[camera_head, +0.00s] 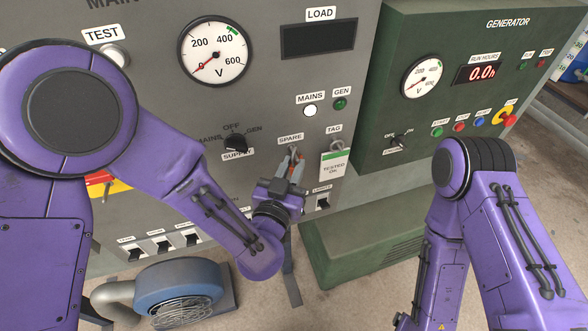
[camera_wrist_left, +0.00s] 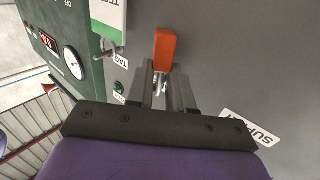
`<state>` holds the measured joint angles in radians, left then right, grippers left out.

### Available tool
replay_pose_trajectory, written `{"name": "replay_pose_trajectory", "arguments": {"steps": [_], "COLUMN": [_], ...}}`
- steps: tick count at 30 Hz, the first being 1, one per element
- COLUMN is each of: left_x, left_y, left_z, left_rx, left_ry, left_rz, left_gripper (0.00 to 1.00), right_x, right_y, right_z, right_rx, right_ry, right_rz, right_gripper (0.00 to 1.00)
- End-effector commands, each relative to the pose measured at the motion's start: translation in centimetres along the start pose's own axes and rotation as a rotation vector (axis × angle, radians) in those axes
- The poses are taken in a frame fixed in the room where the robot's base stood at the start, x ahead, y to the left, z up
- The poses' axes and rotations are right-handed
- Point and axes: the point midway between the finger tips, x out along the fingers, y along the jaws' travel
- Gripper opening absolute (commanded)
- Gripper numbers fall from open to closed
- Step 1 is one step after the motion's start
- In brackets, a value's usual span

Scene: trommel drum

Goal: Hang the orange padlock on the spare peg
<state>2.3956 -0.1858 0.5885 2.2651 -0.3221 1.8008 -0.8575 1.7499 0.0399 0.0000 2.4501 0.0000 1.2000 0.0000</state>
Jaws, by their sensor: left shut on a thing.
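My left gripper (camera_head: 292,166) is shut on the orange padlock (camera_wrist_left: 165,50), just below the SPARE label (camera_head: 290,138) on the grey panel. In the left wrist view the padlock's orange body shows upright at the tips of the grey fingers (camera_wrist_left: 165,80). Its shackle is mostly hidden by the fingers. In the head view the fingers cover most of the padlock. The spare peg is hidden behind the gripper, so I cannot tell whether the shackle touches it. My right arm shows at the right, but its gripper is out of view.
A white and green "TESTED OK" tag (camera_head: 333,165) hangs from the TAG peg (camera_head: 336,145), close right of my left gripper. The black supply switch (camera_head: 236,143) sticks out to its left. A green generator cabinet (camera_head: 385,60) stands at the right, a blue blower (camera_head: 178,285) below.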

Motion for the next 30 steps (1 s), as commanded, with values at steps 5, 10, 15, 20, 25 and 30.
{"name": "replay_pose_trajectory", "arguments": {"steps": [5,10,15,20,25,30], "left_x": [0.2,0.2,0.2,0.1,0.1,-0.9], "left_y": [-0.4,-0.4,-0.2,0.0,0.0,0.0], "left_z": [-0.3,-0.2,-0.1,0.0,0.0,0.1], "left_rx": [0.001,0.001,0.001,0.001,0.001,0.003], "left_ry": [0.008,0.008,0.004,0.002,0.000,-0.001], "left_rz": [-0.014,-0.013,-0.006,-0.003,0.000,0.007], "left_gripper": [0.00,0.40,0.51,0.51,0.51,0.51], "right_x": [0.0,0.0,0.0,0.0,0.0,0.2], "right_y": [0.0,0.0,0.0,0.0,0.0,0.0], "right_z": [0.0,0.0,0.0,0.0,0.0,0.1], "right_rx": [0.000,0.000,0.000,0.000,0.000,0.000], "right_ry": [0.000,0.000,0.000,0.000,0.000,0.000], "right_rz": [0.000,0.000,0.000,0.000,0.000,0.000], "right_gripper": [0.84,0.84,0.84,0.84,0.84,0.84]}}
